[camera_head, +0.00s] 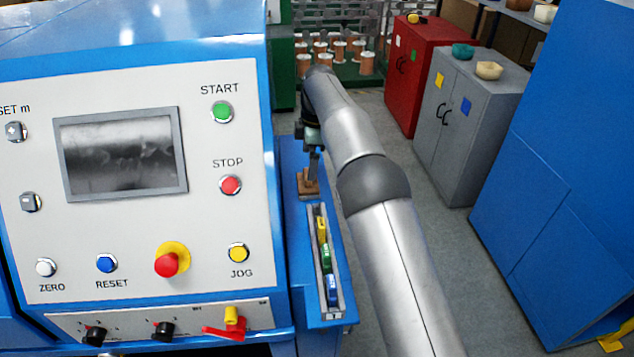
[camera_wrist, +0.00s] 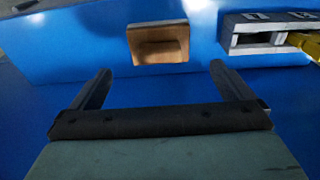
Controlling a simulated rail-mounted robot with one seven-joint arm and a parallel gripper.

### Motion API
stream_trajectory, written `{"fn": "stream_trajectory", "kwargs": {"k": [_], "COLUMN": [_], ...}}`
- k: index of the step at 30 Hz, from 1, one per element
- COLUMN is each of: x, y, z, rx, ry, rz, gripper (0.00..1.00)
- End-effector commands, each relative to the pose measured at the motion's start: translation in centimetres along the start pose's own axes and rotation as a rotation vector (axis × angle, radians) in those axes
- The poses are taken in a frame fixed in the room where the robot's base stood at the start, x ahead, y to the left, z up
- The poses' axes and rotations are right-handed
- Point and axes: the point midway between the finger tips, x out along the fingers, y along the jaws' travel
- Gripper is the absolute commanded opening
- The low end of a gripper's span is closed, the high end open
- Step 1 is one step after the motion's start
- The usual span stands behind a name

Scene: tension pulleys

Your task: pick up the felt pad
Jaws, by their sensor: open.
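A small brown, roughly square piece, which seems to be the felt pad (camera_head: 307,184), lies on the blue ledge beside the machine panel. In the wrist view the brown pad (camera_wrist: 159,44) shows a lighter rim and a darker hollow or shadow inside. My gripper (camera_head: 314,173) points down just above or at the pad in the head view; its fingers partly hide it. In the wrist view my gripper (camera_wrist: 160,74) has its two dark fingers spread apart, with nothing between them. The pad lies ahead of the fingertips, roughly centred between them.
A narrow rack (camera_head: 325,262) with yellow, green and blue items stands on the blue ledge (camera_head: 291,196) in front of the pad. It also shows right of the pad in the wrist view (camera_wrist: 268,58). The control panel (camera_head: 120,215) rises close on the left.

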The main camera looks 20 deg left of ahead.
Motion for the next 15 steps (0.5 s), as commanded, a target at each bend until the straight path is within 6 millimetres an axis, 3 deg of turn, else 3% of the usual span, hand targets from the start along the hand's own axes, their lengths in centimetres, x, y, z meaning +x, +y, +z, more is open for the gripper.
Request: {"fn": "stream_trajectory", "kwargs": {"k": [3,11,15], "x": [1.8,3.5,5.8], "y": [0.0,0.0,-0.1], "z": [0.0,0.0,-0.1], "rx": [-0.002,-0.004,-0.006], "ry": [0.0,-0.001,0.0], "rz": [-0.002,0.0,-0.002], "gripper": [1.0,1.0,1.0]}}
